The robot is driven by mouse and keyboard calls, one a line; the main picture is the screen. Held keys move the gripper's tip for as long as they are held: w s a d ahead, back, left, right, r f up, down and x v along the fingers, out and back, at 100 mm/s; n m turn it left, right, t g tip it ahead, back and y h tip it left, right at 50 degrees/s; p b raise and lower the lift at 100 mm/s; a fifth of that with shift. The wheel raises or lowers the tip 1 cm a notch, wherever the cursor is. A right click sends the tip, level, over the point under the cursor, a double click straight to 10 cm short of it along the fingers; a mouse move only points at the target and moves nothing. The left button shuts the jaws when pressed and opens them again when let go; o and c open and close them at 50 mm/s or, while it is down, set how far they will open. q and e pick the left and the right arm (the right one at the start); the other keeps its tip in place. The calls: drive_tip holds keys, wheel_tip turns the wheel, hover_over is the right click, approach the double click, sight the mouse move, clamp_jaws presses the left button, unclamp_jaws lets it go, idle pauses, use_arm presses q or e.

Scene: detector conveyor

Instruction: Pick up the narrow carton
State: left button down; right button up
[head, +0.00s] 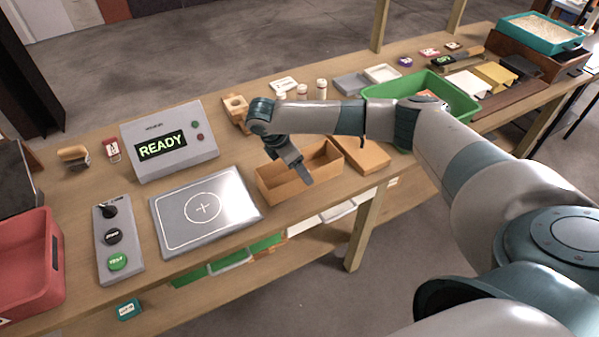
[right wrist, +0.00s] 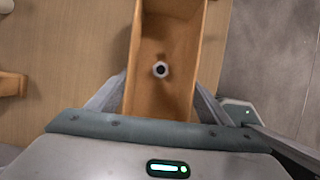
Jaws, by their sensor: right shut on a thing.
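The narrow carton (head: 274,190) is a long, open-topped brown box at the front edge of the table, right of the grey plate. In the right wrist view the carton (right wrist: 190,62) runs upward between my fingers, with a small white round piece with a dark centre (right wrist: 160,69) inside it. My right gripper (head: 303,174) reaches down at the carton; in the wrist view its fingers (right wrist: 157,97) stand along both long walls, shut on it. I cannot tell whether the carton is off the table. My left gripper is not in view.
A flat brown box (head: 362,155) lies close right of the carton. The grey plate with a cross (head: 240,212), READY display (head: 200,150) and button panel (head: 122,237) stand left. A green bin (head: 384,94) is right; small bottles (head: 321,88) stand behind.

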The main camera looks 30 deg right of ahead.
drive_tip(key=shift+r+b, duration=0.45)
drive_tip(key=shift+r, duration=0.3)
wheel_tip(320, 180, up, 3)
drive_tip(key=shift+s+d+f+b, duration=0.1)
drive_tip(key=shift+s+f+b, duration=0.1)
drive_tip(key=shift+b, duration=0.4)
drive_tip(key=s+d+r+b, duration=0.2)
drive_tip(key=s+d+r, duration=0.3)
drive_tip(key=s+r, duration=0.2)
drive_tip(key=shift+s+d+b, duration=0.4)
drive_tip(key=shift+s, duration=0.9)
drive_tip(key=shift+f, duration=0.1)
